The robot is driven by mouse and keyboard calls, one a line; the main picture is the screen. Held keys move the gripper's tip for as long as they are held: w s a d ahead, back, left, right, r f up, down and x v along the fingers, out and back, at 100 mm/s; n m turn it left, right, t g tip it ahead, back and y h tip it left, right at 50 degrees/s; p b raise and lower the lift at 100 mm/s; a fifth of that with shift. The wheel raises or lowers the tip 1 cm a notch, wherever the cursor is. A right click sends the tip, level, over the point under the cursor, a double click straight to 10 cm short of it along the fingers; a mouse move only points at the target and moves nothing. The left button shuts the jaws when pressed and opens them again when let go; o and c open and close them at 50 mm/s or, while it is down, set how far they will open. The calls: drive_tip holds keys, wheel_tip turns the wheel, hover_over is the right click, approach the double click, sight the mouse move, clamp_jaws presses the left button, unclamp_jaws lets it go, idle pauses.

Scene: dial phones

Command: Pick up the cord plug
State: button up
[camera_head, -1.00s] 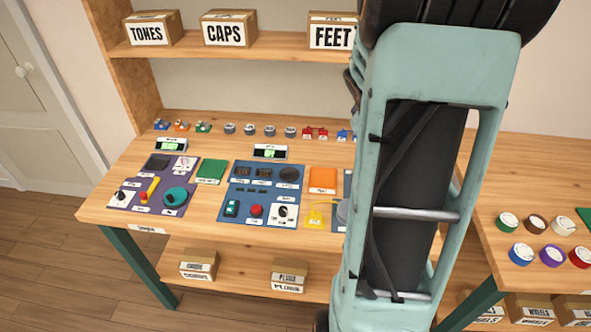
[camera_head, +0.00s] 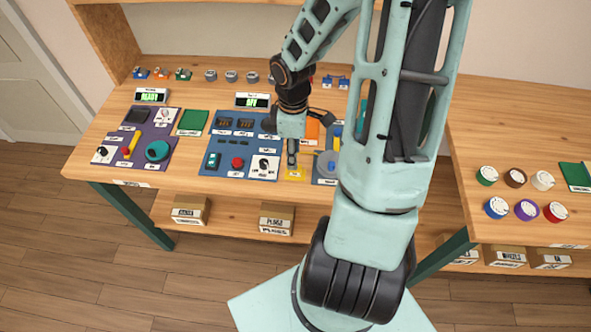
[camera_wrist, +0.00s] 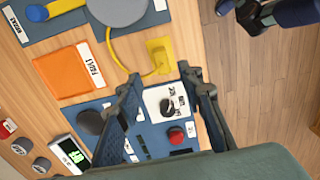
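A yellow cord (camera_wrist: 118,62) curls out from a round grey part on a blue panel in the wrist view. It ends at a small yellow patch (camera_wrist: 160,47), also seen in the head view (camera_head: 296,176) near the table's front edge. The plug is yellow on yellow and too small to tell clearly from this patch. My gripper (camera_wrist: 160,80) is open, with its two fingers apart and nothing visibly held. In the head view my gripper (camera_head: 292,162) points down over the table just behind the yellow patch.
A blue panel (camera_head: 212,160) with a red button and a white dial plate lies left of the patch. An orange block (camera_wrist: 72,72) lies behind it. Another blue panel (camera_head: 325,178) lies to its right. The floor drops away in front of the table.

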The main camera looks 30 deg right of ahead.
drive_tip(key=f, duration=0.5)
drive_tip(key=shift+s+d+f+b, duration=0.1)
drive_tip(key=shift+s+f+b, duration=0.2)
drive_tip(key=shift+f+b, duration=0.1)
clamp_jaws()
